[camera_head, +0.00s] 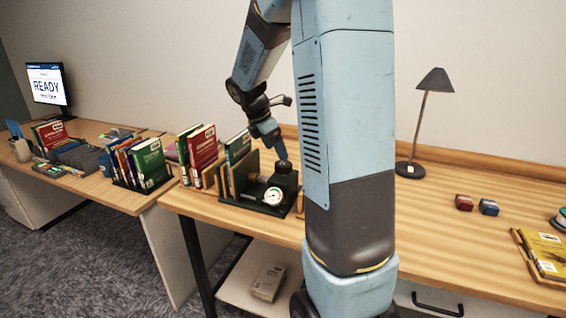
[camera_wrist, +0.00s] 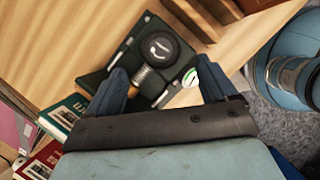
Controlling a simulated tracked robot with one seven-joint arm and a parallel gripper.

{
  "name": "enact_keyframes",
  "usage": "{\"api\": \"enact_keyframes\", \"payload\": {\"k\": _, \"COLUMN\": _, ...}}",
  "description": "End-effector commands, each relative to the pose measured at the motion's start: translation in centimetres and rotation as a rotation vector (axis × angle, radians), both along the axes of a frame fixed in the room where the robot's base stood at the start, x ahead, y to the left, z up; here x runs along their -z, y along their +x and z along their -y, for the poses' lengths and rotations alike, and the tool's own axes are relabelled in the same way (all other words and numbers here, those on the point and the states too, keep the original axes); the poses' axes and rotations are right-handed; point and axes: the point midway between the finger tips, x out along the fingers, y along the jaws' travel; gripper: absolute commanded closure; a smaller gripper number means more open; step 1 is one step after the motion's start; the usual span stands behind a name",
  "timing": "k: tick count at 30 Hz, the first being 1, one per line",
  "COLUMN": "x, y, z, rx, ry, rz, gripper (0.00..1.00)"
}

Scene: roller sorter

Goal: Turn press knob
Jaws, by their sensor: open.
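The press (camera_head: 268,196) is a dark green device on the wooden desk, with a round white gauge (camera_head: 273,196) on its front. Its black round knob (camera_head: 283,167) is on top. In the wrist view the knob (camera_wrist: 159,47) shows from above with a pale curved mark, and the gauge (camera_wrist: 190,77) is partly hidden by a finger. My gripper (camera_head: 281,157) is above the press, pointing down. In the wrist view its blue fingers (camera_wrist: 162,82) are apart, with the knob beyond their tips. I cannot tell from the head view whether a fingertip touches the knob.
Upright books (camera_head: 201,150) stand left of the press, and some also show in the wrist view (camera_wrist: 62,117). A lamp (camera_head: 431,82), two small blocks (camera_head: 476,205) and a yellow book (camera_head: 545,254) are on the right. The desk between lamp and blocks is clear. A monitor (camera_head: 46,85) reads READY.

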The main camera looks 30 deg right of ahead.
Motion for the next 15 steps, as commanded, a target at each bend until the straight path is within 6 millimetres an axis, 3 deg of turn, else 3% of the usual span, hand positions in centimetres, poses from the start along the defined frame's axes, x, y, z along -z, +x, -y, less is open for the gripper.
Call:
{"api": "enact_keyframes", "payload": {"k": 6, "x": 3.5, "y": -0.1, "z": 1.4, "rx": 0.002, "ry": 0.002, "rz": -0.002, "gripper": 0.15}}
{"api": "enact_keyframes", "payload": {"k": 15, "x": 5.9, "y": -0.1, "z": 2.4, "rx": 0.0, "ry": 0.001, "rz": 0.0, "gripper": 0.15}}
